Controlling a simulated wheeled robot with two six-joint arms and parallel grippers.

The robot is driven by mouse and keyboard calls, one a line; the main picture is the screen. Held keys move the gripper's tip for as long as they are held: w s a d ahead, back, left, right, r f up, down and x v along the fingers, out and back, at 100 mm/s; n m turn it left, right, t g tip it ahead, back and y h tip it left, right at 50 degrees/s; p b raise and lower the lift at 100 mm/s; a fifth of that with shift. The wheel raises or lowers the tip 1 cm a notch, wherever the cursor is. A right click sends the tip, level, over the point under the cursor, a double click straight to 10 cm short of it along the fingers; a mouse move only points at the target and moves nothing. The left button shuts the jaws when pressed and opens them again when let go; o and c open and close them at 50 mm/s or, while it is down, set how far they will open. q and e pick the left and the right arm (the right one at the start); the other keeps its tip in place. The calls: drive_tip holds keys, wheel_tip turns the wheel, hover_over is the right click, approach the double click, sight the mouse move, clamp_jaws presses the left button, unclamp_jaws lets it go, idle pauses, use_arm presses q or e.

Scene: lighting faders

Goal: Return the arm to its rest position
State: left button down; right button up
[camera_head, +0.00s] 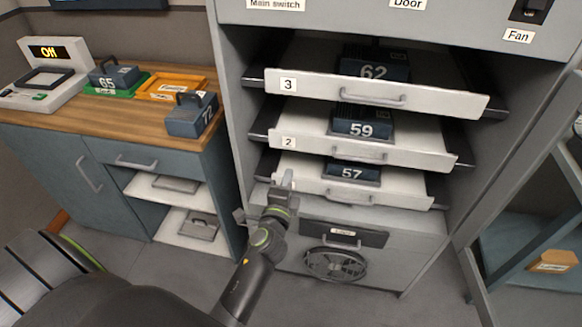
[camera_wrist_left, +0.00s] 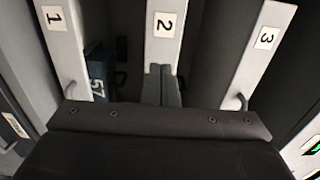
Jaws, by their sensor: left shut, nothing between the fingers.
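My left arm reaches up from the bottom of the head view. My left gripper (camera_head: 287,180) is shut and empty, in front of the left part of the lowest drawer (camera_head: 395,197). It covers that drawer's left front; I cannot tell whether it touches. In the left wrist view the shut fingers (camera_wrist_left: 165,85) point toward the drawer fronts labelled 1 (camera_wrist_left: 68,50), 2 (camera_wrist_left: 160,50) and 3 (camera_wrist_left: 258,50). My right gripper is in neither view.
Drawer 3 (camera_head: 440,99) and drawer 2 (camera_head: 405,153) stick out of the grey cabinet (camera_head: 232,120). Blocks 62 (camera_head: 375,66), 59 (camera_head: 360,124) and 57 (camera_head: 352,172) sit in the drawers. A wooden counter (camera_head: 120,115) holds block 72 (camera_head: 192,115) at the left. Open floor lies between.

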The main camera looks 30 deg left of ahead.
use_arm(q)
drive_tip(key=v, duration=0.3)
drive_tip(key=shift+s+d, duration=0.1)
drive_tip(key=shift+s, duration=0.1)
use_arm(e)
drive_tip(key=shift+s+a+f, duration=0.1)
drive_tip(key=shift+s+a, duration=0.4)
use_arm(q)
drive_tip(key=s+f+n+g+h+p, duration=0.15)
drive_tip(key=s+f+n+g, duration=0.35)
drive_tip(key=f, duration=1)
drive_tip(key=s+f+n+g+h, duration=0.1)
drive_tip(key=s+f+g+h, duration=0.15)
drive_tip(key=s+f, duration=0.9)
drive_tip(key=s+a+f+n+g, duration=0.2)
drive_tip(key=s+f+n+g, duration=0.2)
drive_tip(key=s+f, duration=0.5)
drive_tip(key=s+a+f+n+g+p, duration=0.1)
drive_tip(key=s+f+n+g, duration=0.3)
drive_tip(key=s+f, duration=0.5)
drive_tip(key=s+a+n, duration=0.1)
drive_tip(key=s, duration=0.7)
drive_tip(key=shift+a+f+g, duration=0.25)
drive_tip(key=shift+a+g, duration=0.1)
drive_tip(key=shift+a, duration=0.05)
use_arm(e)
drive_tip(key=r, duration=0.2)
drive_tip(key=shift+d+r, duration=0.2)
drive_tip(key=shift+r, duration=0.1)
